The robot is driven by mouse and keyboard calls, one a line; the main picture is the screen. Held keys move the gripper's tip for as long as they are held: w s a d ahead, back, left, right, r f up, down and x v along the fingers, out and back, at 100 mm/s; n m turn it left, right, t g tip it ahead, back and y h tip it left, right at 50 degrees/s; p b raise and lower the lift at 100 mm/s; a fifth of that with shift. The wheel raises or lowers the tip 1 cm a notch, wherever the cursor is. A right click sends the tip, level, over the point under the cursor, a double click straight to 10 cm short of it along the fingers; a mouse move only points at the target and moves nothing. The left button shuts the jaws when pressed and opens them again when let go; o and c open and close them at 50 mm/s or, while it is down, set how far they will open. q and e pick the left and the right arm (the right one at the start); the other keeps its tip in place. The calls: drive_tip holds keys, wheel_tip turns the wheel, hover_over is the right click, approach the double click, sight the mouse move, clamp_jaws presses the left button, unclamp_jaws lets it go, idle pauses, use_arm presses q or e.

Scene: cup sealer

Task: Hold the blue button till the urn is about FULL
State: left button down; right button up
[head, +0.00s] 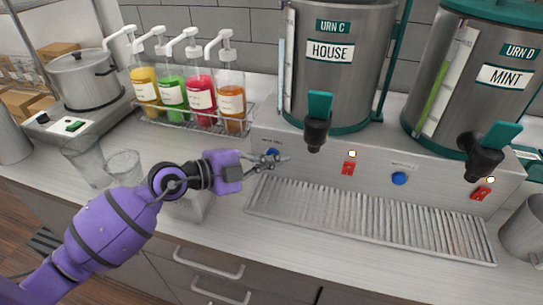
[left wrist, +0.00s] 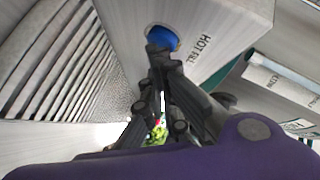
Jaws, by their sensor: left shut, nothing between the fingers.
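My left gripper (head: 277,160) is shut and empty, with its fingertips at the blue button (head: 272,152) on the urn base's left front. In the left wrist view the fingertips (left wrist: 160,52) overlap the lower edge of this blue button (left wrist: 163,38), beside printed "HOT" lettering. I cannot tell whether they touch or press it. Urn C (head: 345,75), labelled HOUSE, stands above, with a pale sight tube (head: 288,65) whose level I cannot read. A second blue button (head: 399,179) sits below urn D (head: 485,70), labelled MINT. My right gripper is out of view.
A ribbed drip tray (head: 365,222) runs below the urn base. Black taps (head: 316,130) with green handles and red switches (head: 348,168) are close by. Syrup pump bottles (head: 200,95), clear cups (head: 124,166) and a pot (head: 85,80) stand to the left.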

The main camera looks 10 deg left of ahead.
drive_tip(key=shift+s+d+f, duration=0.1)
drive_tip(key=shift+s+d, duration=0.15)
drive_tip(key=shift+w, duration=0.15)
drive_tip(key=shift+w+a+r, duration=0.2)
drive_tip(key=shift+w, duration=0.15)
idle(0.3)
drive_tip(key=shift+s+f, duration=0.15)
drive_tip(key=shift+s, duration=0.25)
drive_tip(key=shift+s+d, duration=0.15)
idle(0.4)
